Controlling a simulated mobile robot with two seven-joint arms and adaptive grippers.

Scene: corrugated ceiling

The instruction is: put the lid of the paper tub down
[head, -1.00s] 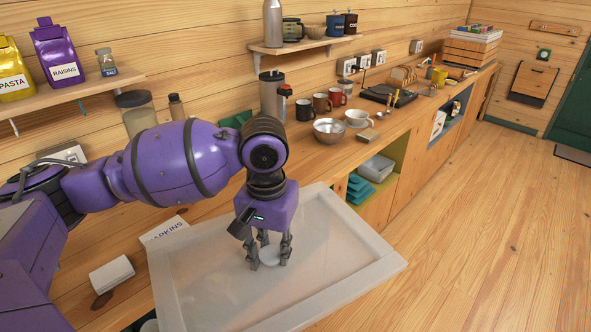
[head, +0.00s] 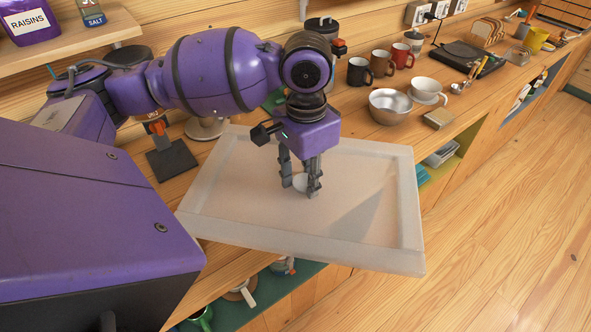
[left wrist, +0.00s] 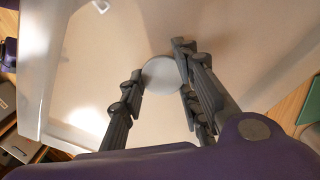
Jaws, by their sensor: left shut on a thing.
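The lid of the paper tub is a large, pale, translucent rectangular panel with a raised rim (head: 408,215). It looks held slightly tilted over the counter, its near side reaching past the counter's front edge. I cannot tell whether any part touches the counter. My left gripper (head: 300,188) points down at the lid's middle, its fingers shut around a small round white knob (head: 299,181). The left wrist view shows the knob (left wrist: 163,73) between the fingertips (left wrist: 160,82) and the lid's pale surface (left wrist: 100,65) around it. The tub is not recognisable. My right gripper is out of view.
A metal bowl (head: 390,106), a white cup (head: 428,91) and several mugs (head: 382,59) stand on the counter beyond the lid. A dark stand (head: 171,160) is to its left. Mugs (head: 240,292) sit on a shelf below. Open floor (head: 520,220) lies right.

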